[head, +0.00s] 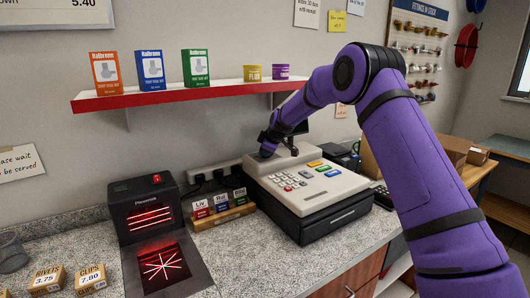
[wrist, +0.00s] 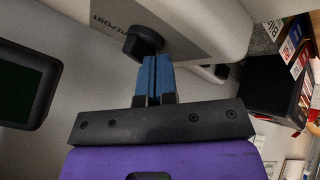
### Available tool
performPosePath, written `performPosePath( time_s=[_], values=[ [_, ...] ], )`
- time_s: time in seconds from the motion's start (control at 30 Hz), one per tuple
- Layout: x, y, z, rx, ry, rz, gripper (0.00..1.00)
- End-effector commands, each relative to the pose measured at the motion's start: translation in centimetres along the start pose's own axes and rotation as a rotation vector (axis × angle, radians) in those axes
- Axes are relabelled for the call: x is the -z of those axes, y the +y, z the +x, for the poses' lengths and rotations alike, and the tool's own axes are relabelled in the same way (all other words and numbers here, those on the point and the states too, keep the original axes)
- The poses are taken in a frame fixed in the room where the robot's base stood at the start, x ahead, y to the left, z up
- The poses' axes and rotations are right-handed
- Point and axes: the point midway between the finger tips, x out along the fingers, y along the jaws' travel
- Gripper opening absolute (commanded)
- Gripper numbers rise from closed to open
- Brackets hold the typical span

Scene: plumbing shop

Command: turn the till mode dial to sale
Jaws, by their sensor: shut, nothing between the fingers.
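The till (head: 340,188) is a cream cash register with coloured keys on the counter. Its mode dial (wrist: 143,40) is a black round knob on a pale panel in the wrist view. The word REPORT is printed on the panel beside it; no sale label is readable, and the dial's pointer cannot be made out. My gripper (wrist: 157,60) has its blue fingers shut together with nothing between them. The fingertips are right at the dial's lower right edge; I cannot tell whether they touch. In the head view my gripper (head: 268,146) is at the till's back left, and the dial is not discernible.
A black scanner (head: 148,212) with red light lines stands left of the till. A wooden rack (head: 222,216) of small labelled boxes sits between them. A red-edged shelf (head: 185,96) with boxes and tins hangs above. A dark screen (wrist: 25,85) shows at the wrist view's left.

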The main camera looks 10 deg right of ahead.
Motion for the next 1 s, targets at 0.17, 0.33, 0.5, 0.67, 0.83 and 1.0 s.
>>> performPosePath(
  time_s=[0.17, 0.33, 0.5, 0.67, 0.83, 1.0],
  values=[
    [0.2, -0.1, 0.1, -0.015, -0.014, 0.025, 0.00],
    [0.3, -0.1, 0.1, -0.030, -0.031, 0.054, 0.00],
    [0.4, -0.1, 0.2, -0.048, -0.048, 0.088, 0.00],
    [0.7, -0.1, 0.3, -0.076, -0.075, 0.137, 0.00],
    [1.0, -0.1, 0.5, -0.123, -0.122, 0.224, 0.00],
    [1.2, 0.0, 0.6, -0.166, -0.166, 0.306, 0.00]
  ],
)
